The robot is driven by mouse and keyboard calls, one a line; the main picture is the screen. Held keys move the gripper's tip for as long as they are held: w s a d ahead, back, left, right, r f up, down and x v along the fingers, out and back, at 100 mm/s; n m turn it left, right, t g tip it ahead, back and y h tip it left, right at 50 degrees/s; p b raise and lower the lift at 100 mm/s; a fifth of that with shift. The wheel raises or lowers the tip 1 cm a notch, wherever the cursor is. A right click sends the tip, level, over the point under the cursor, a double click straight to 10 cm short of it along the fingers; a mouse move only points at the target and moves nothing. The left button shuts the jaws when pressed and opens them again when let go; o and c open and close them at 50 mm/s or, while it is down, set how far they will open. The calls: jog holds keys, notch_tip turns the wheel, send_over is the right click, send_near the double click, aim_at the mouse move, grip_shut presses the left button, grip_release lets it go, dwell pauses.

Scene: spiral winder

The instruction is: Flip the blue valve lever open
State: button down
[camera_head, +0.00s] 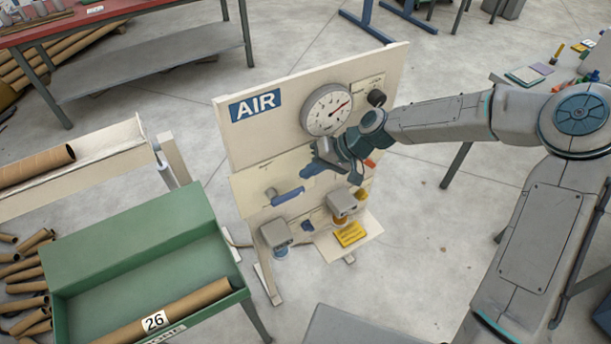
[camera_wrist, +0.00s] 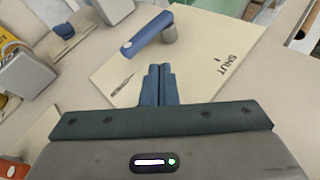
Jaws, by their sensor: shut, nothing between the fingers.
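The blue valve lever (camera_head: 288,196) is on the lower part of the AIR panel (camera_head: 235,140), roughly sideways and slightly tilted. In the wrist view the lever (camera_wrist: 147,34) runs out from a grey pivot post (camera_wrist: 169,35) over a cream plate (camera_wrist: 205,70). The plate carries the word SHUT (camera_wrist: 228,60), seen upside down near the post. My gripper (camera_head: 306,173) is just above and right of the lever in the head view. In the wrist view its fingers (camera_wrist: 160,68) are together and empty, with a visible gap to the lever.
A pressure gauge (camera_head: 327,108) and a black knob (camera_head: 376,98) are above my gripper. Grey units (camera_head: 275,234) and a yellow tag (camera_head: 350,235) are below the lever. A green bin (camera_head: 130,240) with a cardboard tube stands at left. Open floor lies right of the panel.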

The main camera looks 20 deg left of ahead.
jog(key=w+d+r+b, duration=0.1)
jog(key=w+d+r, duration=0.2)
jog(key=d, duration=0.4)
jog(key=shift+w+r, duration=0.3)
jog(key=shift+r, duration=0.1)
jog(key=shift+a, duration=0.1)
jog(key=s+d+r+m+t+h, duration=0.1)
jog(key=s+d+h, duration=0.2)
jog(key=d, duration=0.4)
jog(key=s+d+r+m+t+h, duration=0.1)
jog(key=s+d+h, duration=0.2)
jog(key=d, duration=0.3)
jog(key=s+d+r+m+t+h, duration=0.1)
jog(key=s+d+r+m+t, duration=0.1)
jog(key=s+d+r, duration=0.2)
jog(key=s+d+r+m+t+h, duration=0.1)
jog(key=s+d+r+m+t, duration=0.1)
jog(key=s+d+r, duration=0.3)
jog(key=s+d, duration=0.4)
jog(key=d, duration=0.1)
jog(key=shift+d+r, duration=0.25)
